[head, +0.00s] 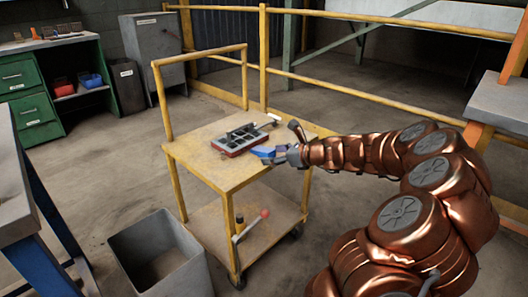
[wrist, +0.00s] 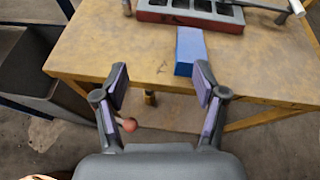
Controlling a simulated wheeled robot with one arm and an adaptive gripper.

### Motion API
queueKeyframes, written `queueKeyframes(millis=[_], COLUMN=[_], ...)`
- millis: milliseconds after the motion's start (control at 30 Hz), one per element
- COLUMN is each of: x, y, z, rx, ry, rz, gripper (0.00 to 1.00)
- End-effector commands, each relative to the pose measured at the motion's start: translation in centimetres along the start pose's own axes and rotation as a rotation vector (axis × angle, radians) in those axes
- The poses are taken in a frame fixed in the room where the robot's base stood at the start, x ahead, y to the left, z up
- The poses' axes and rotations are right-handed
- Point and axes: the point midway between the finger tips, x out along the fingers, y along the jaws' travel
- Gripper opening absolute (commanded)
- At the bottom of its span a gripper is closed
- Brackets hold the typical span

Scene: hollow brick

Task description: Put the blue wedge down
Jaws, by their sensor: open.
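The blue wedge (head: 263,151) appears to lie on the yellow cart top (head: 205,160), close to its edge on my side. In the wrist view the wedge (wrist: 190,47) sits ahead of my gripper, nearer the right finger, with its far end close to the hollow brick (wrist: 190,14). The hollow brick (head: 240,139) is grey with dark cells and a red lower part. My gripper (wrist: 161,84) is open and empty, its fingers spread. In the head view my gripper (head: 283,154) is just right of the wedge; whether they touch is unclear there.
A hammer-like tool (wrist: 291,8) lies beside the brick. A red-knobbed lever (head: 250,226) is on the lower shelf. A grey bin (head: 160,262) stands left of the cart. The cart top's left part is bare.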

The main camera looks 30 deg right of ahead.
Motion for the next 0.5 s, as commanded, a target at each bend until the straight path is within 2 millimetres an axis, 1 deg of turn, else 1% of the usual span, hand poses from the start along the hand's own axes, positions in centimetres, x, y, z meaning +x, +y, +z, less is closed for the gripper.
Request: queueKeyframes(millis=[33, 100, 133, 233, 500], x=[-0.5, -1.0, -1.1, -0.9, 1.3], y=[-1.6, -3.0, -3.4, -3.9, -4.0], z=[-0.8, -1.4, -1.6, -1.9, -1.8], rx=[0.055, 0.104, 0.116, 0.133, 0.129], ry=[-0.004, -0.010, -0.010, -0.012, -0.011], rz=[-0.035, -0.068, -0.076, -0.088, -0.087], gripper=[0.71, 0.71, 0.71, 0.71, 0.71])
